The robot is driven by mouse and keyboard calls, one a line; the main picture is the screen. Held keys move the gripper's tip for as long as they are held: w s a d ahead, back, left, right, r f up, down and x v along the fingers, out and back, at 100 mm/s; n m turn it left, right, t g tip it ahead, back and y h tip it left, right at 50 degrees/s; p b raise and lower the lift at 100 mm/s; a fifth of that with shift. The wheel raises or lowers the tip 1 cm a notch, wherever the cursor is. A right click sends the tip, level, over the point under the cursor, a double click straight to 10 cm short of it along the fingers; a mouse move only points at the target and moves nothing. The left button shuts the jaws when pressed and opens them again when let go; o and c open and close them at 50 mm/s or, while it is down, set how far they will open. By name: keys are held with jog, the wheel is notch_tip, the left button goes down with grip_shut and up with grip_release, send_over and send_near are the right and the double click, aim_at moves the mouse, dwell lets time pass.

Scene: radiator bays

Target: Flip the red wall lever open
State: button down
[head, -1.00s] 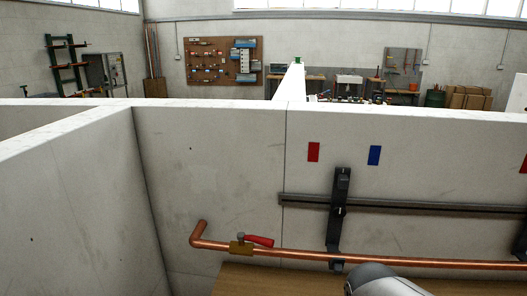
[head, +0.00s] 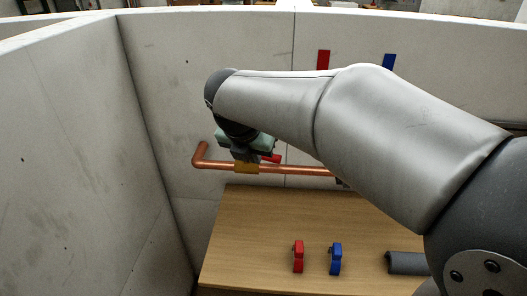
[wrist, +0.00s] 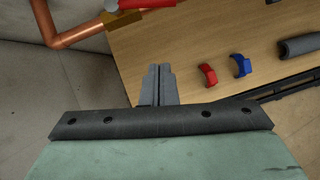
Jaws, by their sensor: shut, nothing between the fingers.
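The red wall lever (head: 272,158) sits on a brass valve (head: 246,168) in the copper pipe along the wall. The lever points right, about along the pipe, and its left part is hidden behind my gripper in the head view. In the wrist view the red lever (wrist: 140,3) shows at the top edge, partly cut off, above the brass valve body (wrist: 124,19). My gripper (wrist: 158,68) is shut and empty, its fingertips apart from the lever and valve in that view. In the head view my gripper (head: 245,156) is in front of the valve; contact cannot be told.
The copper pipe (head: 300,170) runs right and bends up at its left end. Below is a wooden bench (head: 240,230) with a red clip (head: 298,257), a blue clip (head: 335,259) and a grey tube (head: 407,263). A concrete side wall (head: 70,150) stands close on the left.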

jog(key=w+d+f, duration=0.2)
jog(key=w+f, duration=0.5)
jog(key=shift+w+d+f+p, duration=0.35)
jog(key=shift+f+p, duration=0.05)
jog(key=shift+p, duration=0.05)
jog(key=shift+a, duration=0.1)
